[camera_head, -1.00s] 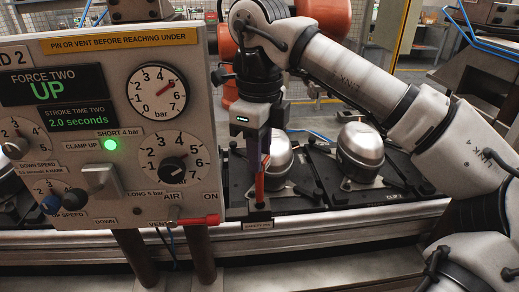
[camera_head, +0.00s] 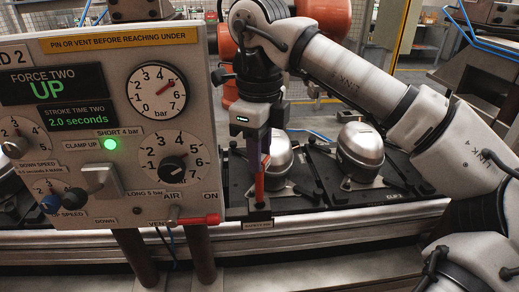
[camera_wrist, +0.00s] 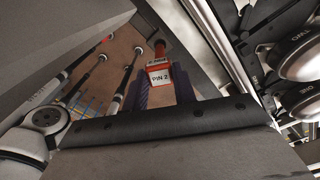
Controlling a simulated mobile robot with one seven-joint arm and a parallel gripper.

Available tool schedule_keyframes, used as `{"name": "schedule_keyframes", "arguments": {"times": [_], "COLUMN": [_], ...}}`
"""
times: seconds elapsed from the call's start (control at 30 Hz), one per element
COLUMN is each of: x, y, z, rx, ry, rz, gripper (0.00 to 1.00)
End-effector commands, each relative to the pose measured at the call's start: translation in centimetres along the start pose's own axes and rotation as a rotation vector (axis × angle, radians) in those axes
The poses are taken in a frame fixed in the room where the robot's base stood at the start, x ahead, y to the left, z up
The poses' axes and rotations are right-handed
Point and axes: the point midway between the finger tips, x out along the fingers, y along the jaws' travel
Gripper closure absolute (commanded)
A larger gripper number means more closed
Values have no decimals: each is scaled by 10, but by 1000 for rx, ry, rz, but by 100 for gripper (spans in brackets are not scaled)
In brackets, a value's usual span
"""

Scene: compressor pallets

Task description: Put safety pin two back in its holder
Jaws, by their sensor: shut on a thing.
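My gripper (camera_head: 258,150) points down just right of the control panel, in front of the pallets. It is shut on safety pin two, a red pin (camera_head: 260,184) that hangs upright below the fingers. In the wrist view the pin's tag (camera_wrist: 160,77), reading "PIN 2", sits between the two dark fingers of my gripper (camera_wrist: 163,92). The holder, a small dark block (camera_head: 258,214) with a label below it, is on the front rail directly under the pin. The pin's lower end is at or just above the holder; I cannot tell whether it is inside.
The control panel (camera_head: 110,130) stands close on the left, its display reading "FORCE TWO UP", with a green clamp lamp (camera_head: 110,144). A red-handled air valve (camera_head: 198,220) sticks out at its lower right. Domed compressors (camera_head: 360,150) sit on black pallets behind the rail.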

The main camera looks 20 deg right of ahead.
Motion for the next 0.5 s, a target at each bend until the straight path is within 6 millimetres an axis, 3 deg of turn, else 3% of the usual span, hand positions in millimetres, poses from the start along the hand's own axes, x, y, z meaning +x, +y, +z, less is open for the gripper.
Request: {"name": "schedule_keyframes", "arguments": {"times": [0.5], "x": [14], "y": [0], "z": [0], "rx": [0], "ry": [0], "rz": [0], "gripper": [100]}}
